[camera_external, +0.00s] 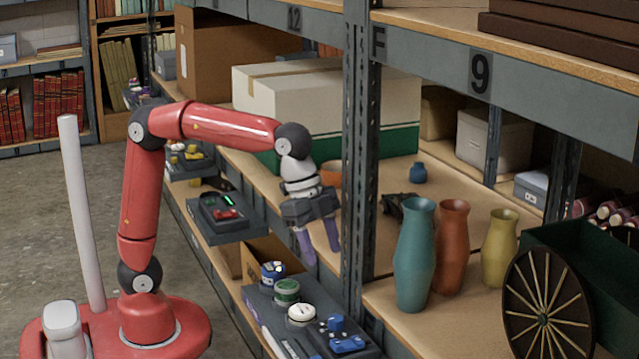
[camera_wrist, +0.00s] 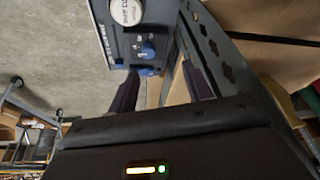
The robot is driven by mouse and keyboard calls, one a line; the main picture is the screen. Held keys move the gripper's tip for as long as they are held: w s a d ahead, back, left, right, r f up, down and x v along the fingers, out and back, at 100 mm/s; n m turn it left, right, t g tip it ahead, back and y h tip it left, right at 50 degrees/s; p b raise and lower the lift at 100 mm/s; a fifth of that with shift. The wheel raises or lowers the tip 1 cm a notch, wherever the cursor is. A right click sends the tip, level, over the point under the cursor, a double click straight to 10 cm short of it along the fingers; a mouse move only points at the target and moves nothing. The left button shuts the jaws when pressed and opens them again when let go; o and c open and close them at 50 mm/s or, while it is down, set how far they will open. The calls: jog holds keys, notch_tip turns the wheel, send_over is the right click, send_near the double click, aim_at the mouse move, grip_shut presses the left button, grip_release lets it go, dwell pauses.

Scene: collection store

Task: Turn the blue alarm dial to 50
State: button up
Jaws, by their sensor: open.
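A grey control panel (camera_external: 262,300) stands on the lower shelf front, with a row of round knobs. The rearmost knob, a blue and white dial (camera_external: 272,272), is the likely blue alarm dial; its setting is too small to read. In front of it are a green and white dial (camera_external: 287,291) and a white dial (camera_external: 301,314). My gripper (camera_external: 318,252) is open and empty, pointing down above the panel and apart from it. The wrist view shows my gripper's two fingers (camera_wrist: 160,72), a white round dial (camera_wrist: 127,11) and small blue knobs (camera_wrist: 147,50).
Blue blocky knobs (camera_external: 337,325) sit at the panel's right. A shelf upright (camera_external: 358,150) stands close right of my gripper. Teal (camera_external: 413,255), orange (camera_external: 451,245) and yellow (camera_external: 499,247) vases and a spoked wheel (camera_external: 547,305) are further right. Another grey device (camera_external: 222,217) lies left.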

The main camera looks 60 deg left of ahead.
jog(key=d+m+g+h, duration=0.1)
jog(key=d, duration=0.3)
send_near(335, 318)
jog(key=x, duration=0.8)
jog(key=shift+d+f, duration=0.15)
jog(key=shift+f, duration=0.2)
jog(key=c, duration=1)
